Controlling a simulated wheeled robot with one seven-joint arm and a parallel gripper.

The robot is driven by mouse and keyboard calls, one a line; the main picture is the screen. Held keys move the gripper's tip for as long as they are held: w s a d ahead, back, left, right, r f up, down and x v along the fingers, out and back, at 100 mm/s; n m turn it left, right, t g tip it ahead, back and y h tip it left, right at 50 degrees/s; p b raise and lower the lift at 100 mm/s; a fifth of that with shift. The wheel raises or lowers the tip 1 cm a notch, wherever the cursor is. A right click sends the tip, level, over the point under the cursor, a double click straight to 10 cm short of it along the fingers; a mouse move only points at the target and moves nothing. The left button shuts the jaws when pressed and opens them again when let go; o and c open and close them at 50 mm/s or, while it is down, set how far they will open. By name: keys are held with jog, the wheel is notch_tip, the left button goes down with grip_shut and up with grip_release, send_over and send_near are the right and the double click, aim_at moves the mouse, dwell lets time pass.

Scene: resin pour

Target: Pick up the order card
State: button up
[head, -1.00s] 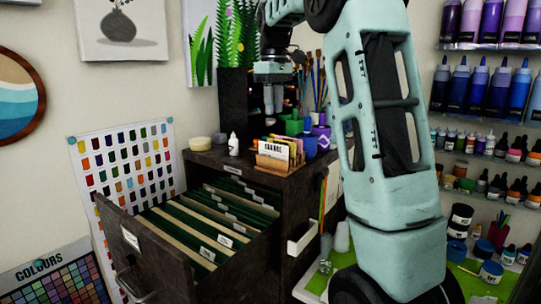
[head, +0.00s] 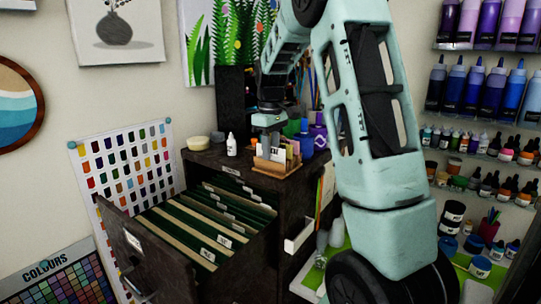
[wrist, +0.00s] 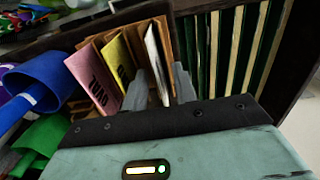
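A wooden card holder (head: 287,167) stands on top of the dark cabinet and holds several upright cards. The white card (head: 273,155) with dark lettering is at its front; I take it for the order card. It shows edge-on in the wrist view (wrist: 154,48), beside a yellow card (wrist: 117,60) and a pink card (wrist: 90,75) marked with letters. My gripper (wrist: 168,85) is open, pointing down at the holder. Its two fingers are low at the white card, which stands between or just beside them; contact is unclear. In the head view my gripper (head: 270,138) partly covers the cards.
An open drawer (head: 190,230) of hanging files juts out below the holder. A white dropper bottle (head: 231,146) and a round tub (head: 198,143) stand left on the cabinet.

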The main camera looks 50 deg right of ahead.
grip_shut()
jog(key=shift+r, duration=0.15)
